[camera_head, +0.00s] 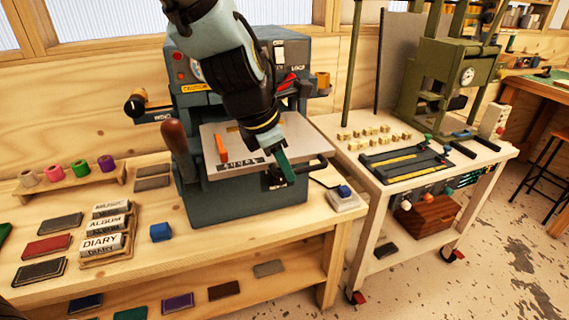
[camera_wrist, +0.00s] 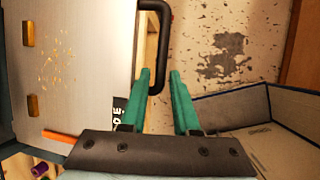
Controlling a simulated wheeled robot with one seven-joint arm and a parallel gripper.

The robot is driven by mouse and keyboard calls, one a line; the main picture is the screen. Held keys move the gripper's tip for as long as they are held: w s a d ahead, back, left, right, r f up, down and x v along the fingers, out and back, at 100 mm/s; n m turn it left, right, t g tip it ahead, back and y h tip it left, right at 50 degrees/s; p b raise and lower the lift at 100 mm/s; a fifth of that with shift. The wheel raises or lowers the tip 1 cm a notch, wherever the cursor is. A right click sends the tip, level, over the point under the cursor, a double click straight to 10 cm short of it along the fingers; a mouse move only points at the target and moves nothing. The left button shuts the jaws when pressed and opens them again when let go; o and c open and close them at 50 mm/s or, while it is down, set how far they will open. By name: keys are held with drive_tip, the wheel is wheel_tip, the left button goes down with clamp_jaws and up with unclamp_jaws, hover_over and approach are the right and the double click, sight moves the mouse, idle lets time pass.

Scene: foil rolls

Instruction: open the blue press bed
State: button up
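The blue press (camera_head: 235,200) stands on the wooden bench, with its pale metal bed (camera_head: 305,133) flat at the front. The bed fills the left of the wrist view (camera_wrist: 85,60). A black loop handle (camera_head: 318,166) sticks out from the bed's front edge; it also shows in the wrist view (camera_wrist: 164,40). My gripper (camera_head: 287,174) hangs over the front edge, beside the handle. In the wrist view its green fingers (camera_wrist: 159,72) are apart, with the handle's near end seen between or just beyond their tips. Whether they touch it cannot be told.
A small box with a blue knob (camera_head: 345,197) sits right of the press. A green press (camera_head: 450,75) and type pieces stand on a white cart (camera_head: 350,150) at the right. Foil rolls (camera_head: 80,168), stamp blocks and book covers lie on the bench at left. Floor in front is clear.

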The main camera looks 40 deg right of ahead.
drive_tip(key=v, duration=1)
drive_tip(key=shift+r, duration=0.35)
drive_tip(key=shift+a, duration=0.2)
